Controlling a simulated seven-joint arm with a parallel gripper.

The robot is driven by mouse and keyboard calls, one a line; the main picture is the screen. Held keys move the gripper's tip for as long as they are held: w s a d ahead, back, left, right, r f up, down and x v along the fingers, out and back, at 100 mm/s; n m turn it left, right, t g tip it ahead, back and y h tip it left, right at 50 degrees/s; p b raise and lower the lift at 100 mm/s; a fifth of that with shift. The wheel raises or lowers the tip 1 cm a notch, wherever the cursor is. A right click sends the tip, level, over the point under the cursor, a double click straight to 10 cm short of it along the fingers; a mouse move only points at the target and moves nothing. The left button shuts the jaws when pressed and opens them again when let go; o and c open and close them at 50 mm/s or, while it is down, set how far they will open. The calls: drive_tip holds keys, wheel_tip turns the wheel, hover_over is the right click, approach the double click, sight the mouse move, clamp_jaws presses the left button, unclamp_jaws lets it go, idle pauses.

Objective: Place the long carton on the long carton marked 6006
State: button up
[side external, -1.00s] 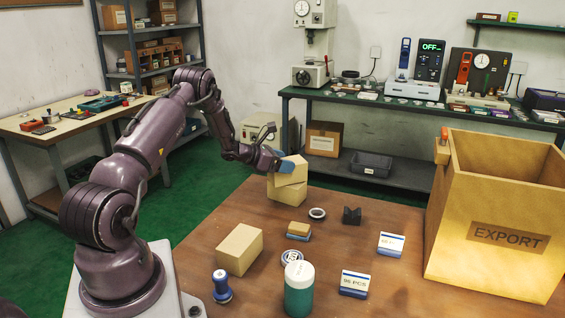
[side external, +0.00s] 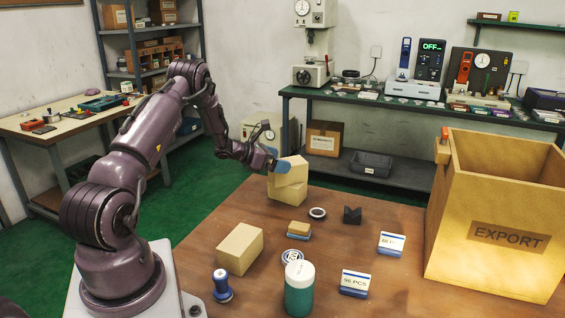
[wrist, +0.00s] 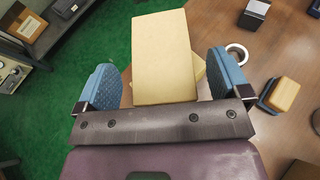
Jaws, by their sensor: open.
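One tan long carton (side external: 291,169) lies on top of another tan long carton (side external: 288,194) at the table's far left edge. The upper one is turned slightly relative to the lower. No 6006 mark is readable on either. My gripper (side external: 276,159) is open at the upper carton's left end. In the wrist view the upper carton (wrist: 164,55) lies between and ahead of the two blue fingers, with gaps on both sides. Only a sliver of the lower carton (wrist: 200,66) shows there.
Another tan carton (side external: 240,249) lies nearer the front left. A ring (side external: 317,213), a black V-block (side external: 352,215), a small stacked block (side external: 299,230), a green-and-white jar (side external: 299,289), a blue-handled stamp (side external: 221,286) and small labelled boxes (side external: 391,244) stand around. A large EXPORT box (side external: 495,220) is at right.

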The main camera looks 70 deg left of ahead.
drive_tip(key=v, duration=0.9)
drive_tip(key=w+d+r+m+g+h, duration=0.25)
drive_tip(key=d+r+m, duration=0.5)
drive_tip(key=d, duration=0.45)
drive_tip(key=w+d+r+m+g+h, duration=0.1)
drive_tip(key=d+r+m+g+h, duration=0.25)
drive_tip(key=d+r+m, duration=0.6)
drive_tip(key=s+d+r+m+g+y, duration=0.2)
drive_tip(key=s+d+m+y, duration=0.4)
drive_tip(key=s+d+m, duration=1)
drive_tip(key=d+m, duration=0.2)
drive_tip(key=m, duration=0.1)
drive_tip(key=shift+s+r, duration=0.2)
drive_tip(key=shift+r, duration=0.2)
